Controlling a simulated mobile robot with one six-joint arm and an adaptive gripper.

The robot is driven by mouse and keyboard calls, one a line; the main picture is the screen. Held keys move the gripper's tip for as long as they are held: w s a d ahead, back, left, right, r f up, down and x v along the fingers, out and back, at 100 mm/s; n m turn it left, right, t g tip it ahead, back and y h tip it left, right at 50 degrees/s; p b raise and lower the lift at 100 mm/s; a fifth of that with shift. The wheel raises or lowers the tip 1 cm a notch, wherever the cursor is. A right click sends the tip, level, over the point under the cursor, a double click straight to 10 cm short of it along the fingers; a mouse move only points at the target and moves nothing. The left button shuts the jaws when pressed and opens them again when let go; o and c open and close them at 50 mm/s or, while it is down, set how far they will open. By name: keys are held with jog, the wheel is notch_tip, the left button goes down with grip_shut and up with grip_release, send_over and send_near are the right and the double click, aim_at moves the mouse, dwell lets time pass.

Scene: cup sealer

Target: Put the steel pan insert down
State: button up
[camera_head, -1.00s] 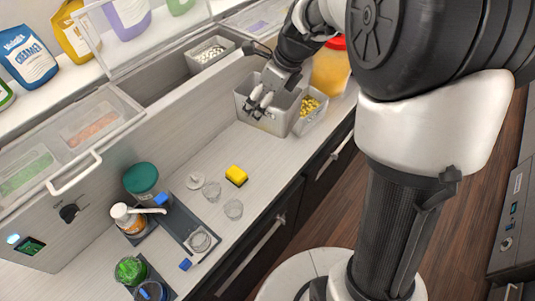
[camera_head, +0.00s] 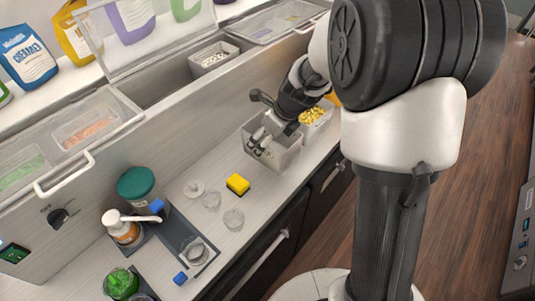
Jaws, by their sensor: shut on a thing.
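The steel pan insert (camera_head: 278,157) is a grey, open-topped rectangular container over the counter, right of the middle of the view. It looks empty, and it seems slightly tilted. My gripper (camera_head: 262,143) is at its near left wall, with the fingers around the rim, shut on it. Whether the insert's base touches the counter I cannot tell. My wrist hides part of its far side.
A container of yellow pieces (camera_head: 314,117) stands just right of the insert. A chilled rail with an open well (camera_head: 170,92) runs behind.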

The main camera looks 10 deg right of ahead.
jog(key=shift+f+b, duration=1.25)
jog(key=shift+f, duration=1.5)
jog(key=shift+f, duration=0.2)
jog(key=o, duration=1.5)
jog(key=shift+c, duration=0.2)
